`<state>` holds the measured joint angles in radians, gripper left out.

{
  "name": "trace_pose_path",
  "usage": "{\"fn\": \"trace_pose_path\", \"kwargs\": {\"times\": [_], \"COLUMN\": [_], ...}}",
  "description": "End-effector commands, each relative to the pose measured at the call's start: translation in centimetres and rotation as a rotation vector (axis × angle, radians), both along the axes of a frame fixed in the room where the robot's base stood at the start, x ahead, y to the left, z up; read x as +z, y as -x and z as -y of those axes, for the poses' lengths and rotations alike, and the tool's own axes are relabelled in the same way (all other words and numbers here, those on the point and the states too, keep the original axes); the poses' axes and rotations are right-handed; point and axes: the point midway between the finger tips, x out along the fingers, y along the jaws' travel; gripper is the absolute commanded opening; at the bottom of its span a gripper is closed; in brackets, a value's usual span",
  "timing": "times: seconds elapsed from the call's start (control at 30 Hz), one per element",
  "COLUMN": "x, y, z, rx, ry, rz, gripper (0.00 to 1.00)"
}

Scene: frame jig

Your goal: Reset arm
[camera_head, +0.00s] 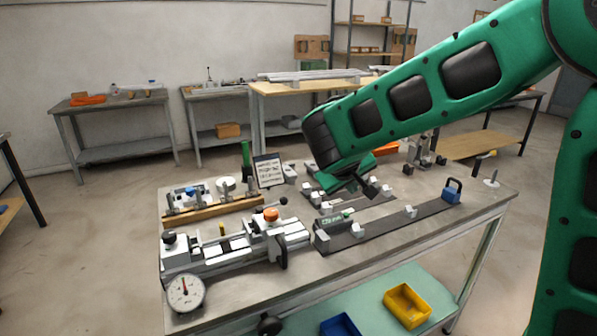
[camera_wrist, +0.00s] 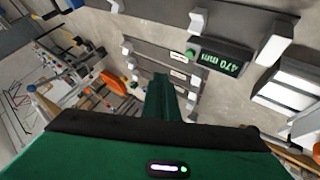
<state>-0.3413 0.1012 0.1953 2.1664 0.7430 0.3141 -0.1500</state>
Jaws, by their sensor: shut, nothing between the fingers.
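My green arm reaches in from the right in the head view and bends down over the workbench (camera_head: 400,245). My gripper (camera_head: 366,193) hangs at its end above the middle of the bench, partly hidden by the wrist. It is shut and holds nothing. In the wrist view my shut gripper (camera_wrist: 165,98) points over dark rails with white blocks. A box with a green "470 mm" display (camera_wrist: 218,58) lies beyond it, on one of the rails.
The bench holds a dial gauge (camera_head: 185,293), a grey clamping fixture (camera_head: 225,252), a sign (camera_head: 269,170) and a blue block with a handle (camera_head: 452,191). Yellow (camera_head: 407,305) and blue (camera_head: 340,326) bins sit on the lower shelf. Other tables stand behind.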

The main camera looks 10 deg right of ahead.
Motion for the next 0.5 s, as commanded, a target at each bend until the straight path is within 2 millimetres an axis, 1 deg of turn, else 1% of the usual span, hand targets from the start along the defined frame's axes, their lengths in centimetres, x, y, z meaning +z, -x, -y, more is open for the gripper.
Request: {"fn": "trace_pose_path", "kwargs": {"times": [0.03,0.07,0.17,0.2,0.27,0.3,0.37,0.4,0.47,0.5], "x": [0.1,0.1,-0.1,-0.2,-0.5,-0.8,-1.2,-1.5,-2.0,-2.4], "y": [0.6,1.2,4.2,5.8,8.7,10.8,14.1,16.5,20.1,22.6], "z": [1.4,2.3,6.7,8.6,11.4,13.1,15.2,16.4,17.8,18.5], "rx": [-0.027,-0.045,-0.139,-0.184,-0.255,-0.302,-0.373,-0.419,-0.488,-0.531], "ry": [-0.009,-0.018,-0.062,-0.087,-0.13,-0.161,-0.213,-0.25,-0.31,-0.353], "rz": [-0.01,-0.02,-0.071,-0.096,-0.137,-0.166,-0.208,-0.237,-0.28,-0.307], "gripper": [0.0,0.0,0.0,0.0,0.0,0.0,0.0,0.0,0.0,0.0]}}
